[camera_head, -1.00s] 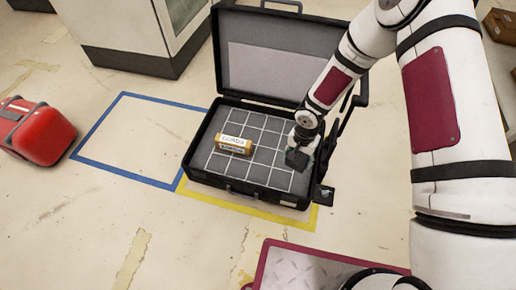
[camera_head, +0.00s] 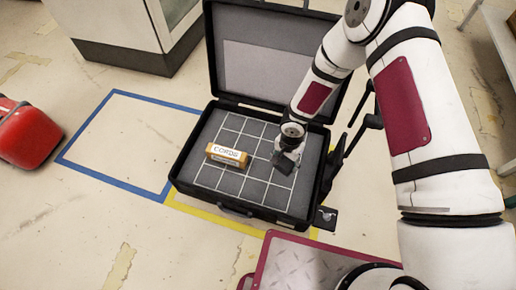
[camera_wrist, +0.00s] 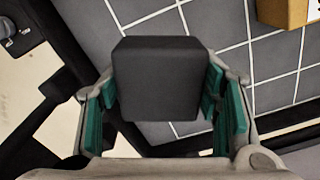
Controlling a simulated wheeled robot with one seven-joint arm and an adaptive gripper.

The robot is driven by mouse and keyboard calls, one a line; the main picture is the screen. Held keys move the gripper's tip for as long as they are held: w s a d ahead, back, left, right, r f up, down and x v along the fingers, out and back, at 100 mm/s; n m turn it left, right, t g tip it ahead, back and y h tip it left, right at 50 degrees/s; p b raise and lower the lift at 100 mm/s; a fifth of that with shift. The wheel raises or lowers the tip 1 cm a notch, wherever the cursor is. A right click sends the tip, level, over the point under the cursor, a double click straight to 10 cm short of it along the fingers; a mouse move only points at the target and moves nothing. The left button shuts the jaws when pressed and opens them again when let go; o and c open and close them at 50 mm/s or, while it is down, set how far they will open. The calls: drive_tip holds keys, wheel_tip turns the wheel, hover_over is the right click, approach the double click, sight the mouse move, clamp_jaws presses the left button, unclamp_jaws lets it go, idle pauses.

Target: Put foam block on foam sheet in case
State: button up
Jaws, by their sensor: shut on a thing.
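The foam block (camera_wrist: 155,78) is dark grey and held between the green-padded fingers of my gripper (camera_wrist: 160,112) in the wrist view. In the head view my gripper (camera_head: 287,158) is over the right part of the open black case (camera_head: 183,182), with the block (camera_head: 284,164) at its tip. The grey foam sheet (camera_head: 262,187) with white grid lines lines the case floor and also shows in the wrist view (camera_wrist: 275,90). I cannot tell whether the block touches the sheet or hangs just above it.
An orange box labelled CORDS (camera_head: 227,156) lies on the sheet left of my gripper. The case lid (camera_head: 265,92) stands open behind. A blue floor outline (camera_head: 112,173) is empty. A red case (camera_head: 28,135) stands at far left, a cabinet (camera_head: 120,30) behind.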

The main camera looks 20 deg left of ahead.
drive_tip(key=f, duration=0.2)
drive_tip(key=f+b, duration=0.1)
drive_tip(key=f, duration=0.1)
drive_tip(key=f+b, duration=0.1)
drive_tip(key=f, duration=0.1)
drive_tip(key=shift+w+f, duration=0.2)
drive_tip(key=shift+w, duration=0.15)
drive_tip(key=shift+f+b, duration=0.95)
drive_tip(key=shift+f, duration=0.8)
drive_tip(key=shift+f, duration=0.2)
drive_tip(key=o, duration=0.9)
drive_tip(key=shift+o, duration=0.2)
drive_tip(key=shift+r, duration=0.15)
wheel_tip(320, 180, up, 12)
drive_tip(key=p, duration=0.4)
drive_tip(key=shift+s, duration=0.1)
